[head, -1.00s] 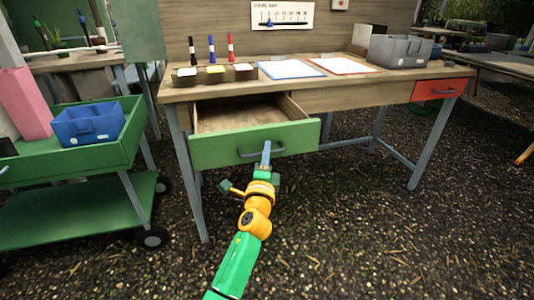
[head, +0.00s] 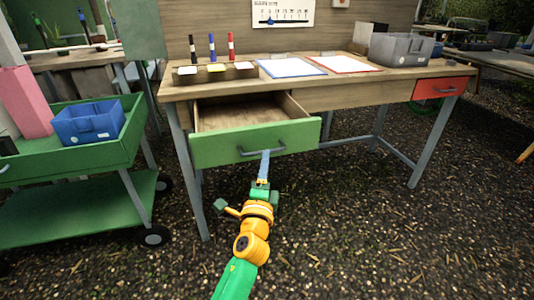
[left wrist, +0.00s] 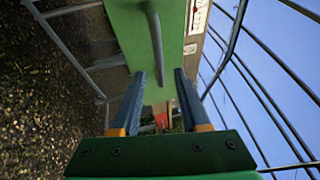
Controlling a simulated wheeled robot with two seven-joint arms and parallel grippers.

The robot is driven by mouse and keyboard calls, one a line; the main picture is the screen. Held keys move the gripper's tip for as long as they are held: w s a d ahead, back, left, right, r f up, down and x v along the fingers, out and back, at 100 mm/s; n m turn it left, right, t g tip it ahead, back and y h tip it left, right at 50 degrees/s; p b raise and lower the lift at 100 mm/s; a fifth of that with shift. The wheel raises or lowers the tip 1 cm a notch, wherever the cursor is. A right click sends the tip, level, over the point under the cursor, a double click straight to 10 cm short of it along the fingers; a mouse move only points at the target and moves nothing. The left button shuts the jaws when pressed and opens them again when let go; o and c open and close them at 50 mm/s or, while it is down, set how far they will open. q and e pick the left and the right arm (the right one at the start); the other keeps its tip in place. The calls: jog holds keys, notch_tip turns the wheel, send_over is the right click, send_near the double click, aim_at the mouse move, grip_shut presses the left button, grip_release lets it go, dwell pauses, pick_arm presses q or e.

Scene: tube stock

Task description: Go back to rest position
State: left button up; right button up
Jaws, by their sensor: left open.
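My left gripper (head: 265,158) is in front of the open green-fronted drawer (head: 205,150), just below its grey handle (head: 262,150) in the head view. In the left wrist view its two dark fingers (left wrist: 160,76) are spread apart with nothing held between them. The handle (left wrist: 155,40) shows ahead of the fingertips on the green drawer front (left wrist: 125,35). The gripper looks clear of the handle, though the exact gap is hard to judge. The drawer is pulled out and the part of its inside that shows is empty. My right gripper is not in view.
The wooden workbench (head: 340,84) carries a pen holder (head: 215,74), two clipboards (head: 292,67) and a grey bin (head: 400,48). A green cart (head: 60,165) with a blue box (head: 88,123) stands at the left. The gravel ground before the bench is clear at the right.

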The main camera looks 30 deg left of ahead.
pick_arm(q)
jog(key=shift+v, duration=0.85)
